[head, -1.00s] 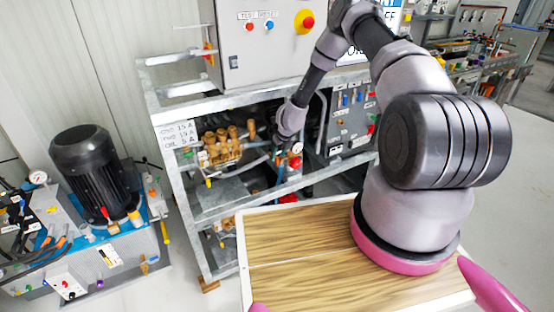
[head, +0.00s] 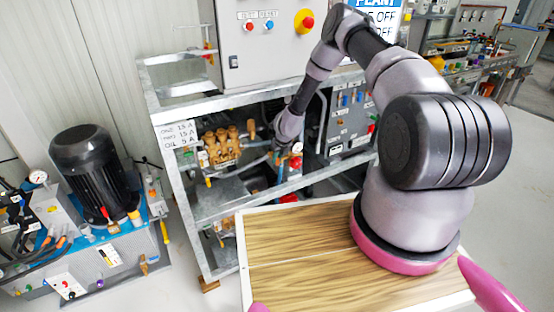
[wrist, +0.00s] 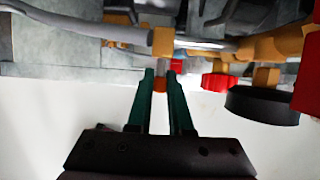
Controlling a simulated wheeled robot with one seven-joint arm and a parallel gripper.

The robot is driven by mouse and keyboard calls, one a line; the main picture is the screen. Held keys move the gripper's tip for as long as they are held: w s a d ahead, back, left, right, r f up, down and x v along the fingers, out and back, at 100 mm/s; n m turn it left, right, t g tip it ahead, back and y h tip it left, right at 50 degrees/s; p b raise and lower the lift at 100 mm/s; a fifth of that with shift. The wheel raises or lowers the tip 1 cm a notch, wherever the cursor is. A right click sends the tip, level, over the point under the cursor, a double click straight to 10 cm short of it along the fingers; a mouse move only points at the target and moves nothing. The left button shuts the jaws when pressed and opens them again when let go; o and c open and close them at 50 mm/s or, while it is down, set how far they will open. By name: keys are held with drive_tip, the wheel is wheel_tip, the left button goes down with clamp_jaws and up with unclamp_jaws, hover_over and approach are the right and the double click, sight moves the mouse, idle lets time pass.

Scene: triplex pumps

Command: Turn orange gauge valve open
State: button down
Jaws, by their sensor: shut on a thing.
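The orange gauge valve (wrist: 160,84) shows as a small orange piece between the two dark green fingers of my gripper (wrist: 161,76) in the wrist view. The fingers are shut on it from both sides and hide most of it. It sits just below a brass fitting (wrist: 163,42) on a grey pipe. How far the valve is turned cannot be told. In the head view my gripper (head: 279,150) reaches into the pump frame, beside a round gauge (head: 297,148); the valve itself is too small to make out there.
In the wrist view a red knob (wrist: 218,82) and a black round part (wrist: 262,105) sit close on the right. In the head view brass pump parts (head: 222,146) are left of my gripper, and a galvanized frame rail (head: 245,203) crosses below it.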

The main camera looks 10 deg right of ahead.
drive_tip(key=shift+a, duration=0.1)
drive_tip(key=shift+s+a+f+n+t+h, duration=0.1)
drive_tip(key=shift+a+f+n+t+h, duration=0.15)
drive_tip(key=shift+n+t+h, duration=1.5)
drive_tip(key=shift+s+a+f+m+t+h, duration=0.2)
drive_tip(key=shift+t+h, duration=0.5)
drive_tip(key=shift+h, duration=2.4)
drive_tip(key=shift+w+a+f+n+t+h, duration=0.1)
drive_tip(key=shift+a+f+n+t+h, duration=0.2)
drive_tip(key=shift+n+t+h, duration=1.4)
drive_tip(key=shift+d+m+g+h, duration=0.1)
drive_tip(key=shift+m+g+h, duration=0.15)
drive_tip(key=shift+m+h, duration=0.7)
drive_tip(key=c, duration=0.8)
unclamp_jaws()
drive_tip(key=shift+s, duration=0.1)
drive_tip(key=v, duration=1)
drive_tip(key=shift+s+a, duration=0.15)
drive_tip(key=shift+a, duration=0.2)
